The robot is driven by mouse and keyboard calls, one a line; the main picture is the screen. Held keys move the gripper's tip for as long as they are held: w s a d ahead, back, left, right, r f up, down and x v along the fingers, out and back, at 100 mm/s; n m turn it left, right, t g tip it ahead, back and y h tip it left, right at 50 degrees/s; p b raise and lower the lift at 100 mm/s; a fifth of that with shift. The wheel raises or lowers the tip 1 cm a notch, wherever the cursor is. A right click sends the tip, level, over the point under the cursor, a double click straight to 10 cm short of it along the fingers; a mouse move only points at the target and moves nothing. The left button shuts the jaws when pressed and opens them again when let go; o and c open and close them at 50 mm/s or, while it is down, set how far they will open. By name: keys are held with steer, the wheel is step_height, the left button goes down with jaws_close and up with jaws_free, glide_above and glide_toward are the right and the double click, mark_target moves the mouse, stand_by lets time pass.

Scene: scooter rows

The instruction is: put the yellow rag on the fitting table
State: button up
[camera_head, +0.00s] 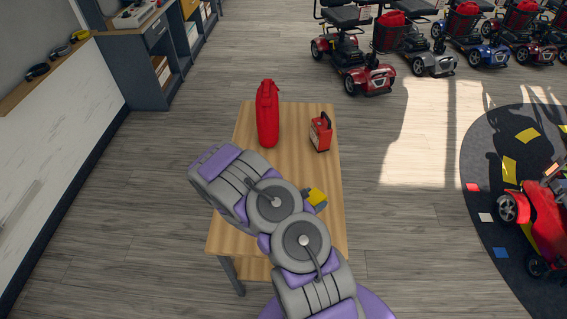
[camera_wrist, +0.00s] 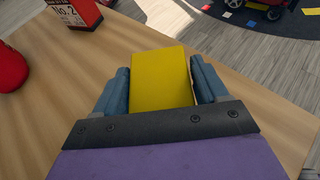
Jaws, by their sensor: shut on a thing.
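The yellow rag (camera_wrist: 160,78) is between the two fingers of my gripper (camera_wrist: 160,88) in the wrist view, and the gripper is shut on it. In the head view a small part of the yellow rag (camera_head: 316,196) shows beside my arm, over the wooden table (camera_head: 250,122). The wooden tabletop also fills much of the wrist view (camera_wrist: 45,110). I cannot tell whether the rag touches the tabletop. My arm hides the middle of the table and most of the gripper in the head view.
A tall red bag-like item (camera_head: 267,115) and a red box (camera_head: 320,133) marked "No.2" stand on the table's far part. A grey cabinet (camera_head: 140,65) stands back left. Scooters (camera_head: 352,60) line the back; a red one (camera_head: 545,215) is at right. Floor around the table is clear.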

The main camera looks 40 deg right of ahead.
steer(key=shift+s+f, duration=0.5)
steer(key=shift+s, duration=0.15)
steer(key=b, duration=0.3)
glide_above(316, 180)
steer(key=s, duration=0.1)
steer(key=shift+s+a+f, duration=0.1)
steer(key=shift+a+f, duration=0.35)
steer(key=shift+f, duration=0.35)
steer(key=shift+w+d+r, duration=0.1)
steer(key=shift+w+d, duration=0.15)
steer(key=shift+w, duration=0.25)
steer(key=f, duration=0.2)
steer(key=f+b, duration=0.1)
steer(key=shift+d+f+b, duration=0.2)
steer(key=shift+f+b, duration=0.1)
steer(key=shift+f, duration=0.05)
steer(key=shift+d+f, duration=0.1)
steer(key=o, duration=1)
steer(key=shift+o, duration=0.2)
